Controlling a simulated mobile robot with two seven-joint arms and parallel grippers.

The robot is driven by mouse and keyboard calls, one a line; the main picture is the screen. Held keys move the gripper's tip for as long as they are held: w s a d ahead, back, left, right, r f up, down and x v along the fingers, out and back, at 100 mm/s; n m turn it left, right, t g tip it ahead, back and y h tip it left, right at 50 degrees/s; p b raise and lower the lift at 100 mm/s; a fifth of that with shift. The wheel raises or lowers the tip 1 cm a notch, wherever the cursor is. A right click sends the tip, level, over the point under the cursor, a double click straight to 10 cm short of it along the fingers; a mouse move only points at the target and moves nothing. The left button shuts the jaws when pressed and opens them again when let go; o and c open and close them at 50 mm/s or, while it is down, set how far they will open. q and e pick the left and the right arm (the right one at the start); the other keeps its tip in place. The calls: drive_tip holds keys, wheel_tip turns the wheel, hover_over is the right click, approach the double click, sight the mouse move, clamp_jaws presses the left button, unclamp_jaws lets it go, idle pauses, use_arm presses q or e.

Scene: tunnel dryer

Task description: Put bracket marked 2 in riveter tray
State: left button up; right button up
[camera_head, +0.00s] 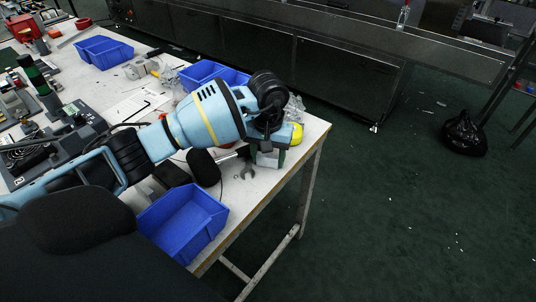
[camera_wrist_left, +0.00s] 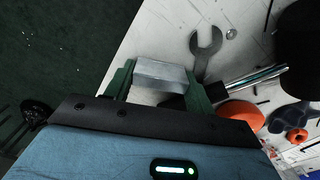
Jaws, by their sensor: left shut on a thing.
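My left gripper (camera_head: 268,155) is low over the right end of the white workbench, near its edge. In the left wrist view its green fingers (camera_wrist_left: 160,88) are shut on a pale grey metal piece (camera_wrist_left: 160,72), which looks like the bracket. No number 2 is readable on it. In the head view the piece is mostly hidden by the gripper. A blue tray (camera_head: 159,218) stands empty at the bench's front edge. Other blue trays stand behind my arm (camera_head: 203,71) and at the far left (camera_head: 97,46). I cannot tell which is the riveter tray. My right gripper is not in view.
An open-end wrench (camera_wrist_left: 206,50) lies beside the gripper on the bench. A yellow object (camera_head: 297,133) is at the bench's right edge, close to the gripper. Black tools and a grey device (camera_head: 60,150) crowd the left side. Green floor lies right of the bench.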

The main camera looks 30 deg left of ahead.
sight(268, 154)
use_arm(q)
drive_tip(key=o, duration=1)
drive_tip(key=shift+o, duration=0.2)
wheel_tip(268, 154, up, 12)
drive_tip(key=shift+r+p, duration=0.1)
drive_tip(key=shift+p, duration=0.2)
drive_tip(key=shift+c, duration=0.4)
